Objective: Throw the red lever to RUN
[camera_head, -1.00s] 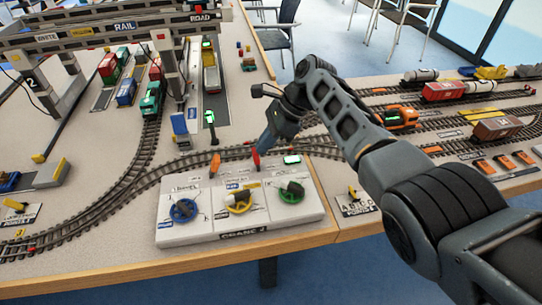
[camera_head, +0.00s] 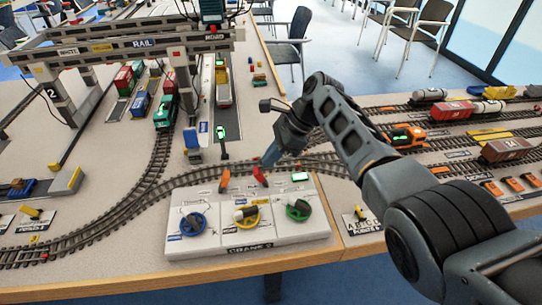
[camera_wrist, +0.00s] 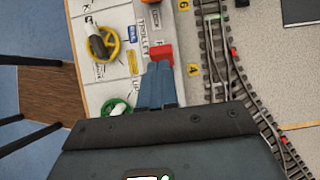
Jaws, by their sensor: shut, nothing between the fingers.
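The red lever (camera_head: 260,176) stands at the back edge of the white crane control panel (camera_head: 290,237), between an orange lever (camera_head: 224,180) and a small green-lit display (camera_head: 300,177). In the head view the red lever leans to the left. My gripper (camera_head: 268,163) is shut and empty, its fingertips at the lever's right side. In the wrist view the closed fingertips (camera_wrist: 160,66) meet or nearly meet the red lever (camera_wrist: 160,52); I cannot tell whether they touch. The lever's RUN marking is not readable.
Blue, yellow and green handwheels (camera_head: 298,210) sit on the panel's front part. Train track (camera_head: 140,200) curves close behind the panel. A gantry crane (camera_head: 130,45) spans the left side, with a green-lit signal post (camera_head: 221,133) near it.

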